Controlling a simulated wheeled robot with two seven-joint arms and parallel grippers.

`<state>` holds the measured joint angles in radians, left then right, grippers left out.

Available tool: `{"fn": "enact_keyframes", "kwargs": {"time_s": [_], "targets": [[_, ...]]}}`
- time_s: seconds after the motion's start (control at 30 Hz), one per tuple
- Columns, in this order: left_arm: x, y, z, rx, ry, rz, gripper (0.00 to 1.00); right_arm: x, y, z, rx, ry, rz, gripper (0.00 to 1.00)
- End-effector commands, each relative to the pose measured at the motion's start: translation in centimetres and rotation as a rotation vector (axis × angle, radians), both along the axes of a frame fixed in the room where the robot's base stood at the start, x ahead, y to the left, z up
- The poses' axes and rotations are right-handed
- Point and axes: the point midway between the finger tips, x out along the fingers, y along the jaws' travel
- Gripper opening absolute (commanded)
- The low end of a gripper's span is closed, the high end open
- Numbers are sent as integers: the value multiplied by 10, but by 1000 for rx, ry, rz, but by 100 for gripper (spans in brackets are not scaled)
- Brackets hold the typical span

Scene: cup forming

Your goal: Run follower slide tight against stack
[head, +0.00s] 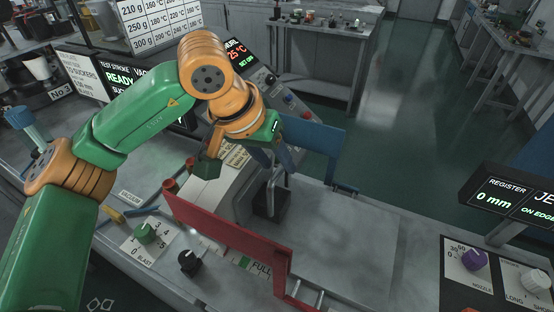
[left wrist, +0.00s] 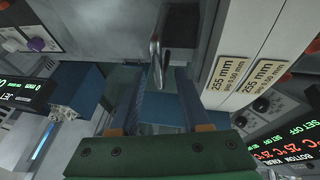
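A dark block with an upright metal handle (head: 270,188), which looks like the follower slide, stands on the grey bed between the red and blue rails. In the left wrist view the metal handle (left wrist: 156,62) shows in the gap between my fingertips. My left gripper (head: 281,160) reaches down beside the handle from above. Its blue fingers (left wrist: 160,78) are apart, with the handle seemingly not clamped. A pale grey block with yellow labels (head: 225,184) sits left of the slide. I cannot make out the stack for certain. My right gripper is out of view.
A red rail (head: 228,238) runs along the near side and a blue rail (head: 318,140) along the far side. The grey bed (head: 345,240) right of the slide is clear. Control knobs (head: 190,262) stand at the front edge; a register display (head: 515,198) is at right.

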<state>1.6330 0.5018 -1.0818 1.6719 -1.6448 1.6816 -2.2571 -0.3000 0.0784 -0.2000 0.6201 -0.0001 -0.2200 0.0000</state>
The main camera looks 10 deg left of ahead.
Motion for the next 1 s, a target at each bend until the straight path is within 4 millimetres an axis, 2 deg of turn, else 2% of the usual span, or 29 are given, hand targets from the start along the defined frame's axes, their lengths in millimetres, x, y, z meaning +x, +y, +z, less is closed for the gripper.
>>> {"fn": "enact_keyframes", "kwargs": {"time_s": [0.27,0.4,0.5,0.63,1.0], "targets": [[-1,0,1,0,0,-1,47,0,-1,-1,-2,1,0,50],[-7,7,21,-1,-5,0,47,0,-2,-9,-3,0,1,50],[-14,14,42,-1,-5,1,47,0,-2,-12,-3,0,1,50],[-20,19,59,-1,-2,0,47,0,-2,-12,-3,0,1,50],[-22,21,64,1,2,0,47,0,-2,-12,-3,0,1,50]]}}
